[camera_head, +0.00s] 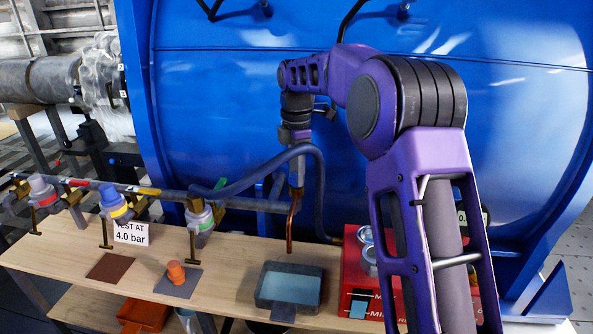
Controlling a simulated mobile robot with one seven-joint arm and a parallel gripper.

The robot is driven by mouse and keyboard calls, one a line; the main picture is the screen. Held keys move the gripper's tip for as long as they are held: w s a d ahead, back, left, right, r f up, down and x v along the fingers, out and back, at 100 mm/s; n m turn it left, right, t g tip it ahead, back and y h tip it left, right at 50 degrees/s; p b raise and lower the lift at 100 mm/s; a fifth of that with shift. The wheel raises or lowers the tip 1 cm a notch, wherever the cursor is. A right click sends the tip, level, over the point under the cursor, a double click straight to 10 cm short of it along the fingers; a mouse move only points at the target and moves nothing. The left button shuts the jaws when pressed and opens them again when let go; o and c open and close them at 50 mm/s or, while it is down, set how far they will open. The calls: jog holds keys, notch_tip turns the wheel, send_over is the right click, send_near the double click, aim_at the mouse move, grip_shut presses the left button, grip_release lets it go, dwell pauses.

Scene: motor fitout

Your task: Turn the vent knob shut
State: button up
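My gripper (297,178) points down over the bench in front of the blue tank. A bent copper-coloured piece (291,222) shows just below its tip. I cannot tell whether the gripper holds it. The fingers are too small to judge as open or shut. No part is clearly marked as the vent knob. Along the grey pipe are a grey valve with a red ring (41,190), a blue-capped valve with a yellow ring (112,200) and a grey valve with a green ring (200,217). Brass fittings and T-shaped stems are beside them. My gripper is to the right of all three valves.
A grey hose (250,178) arches behind my gripper. On the wooden bench (222,290) are a sign reading 4.0 bar (131,233), a brown square (111,267), an orange plug (176,271) on a grey square, a dark tray (261,297) and a red box (352,266).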

grip_shut()
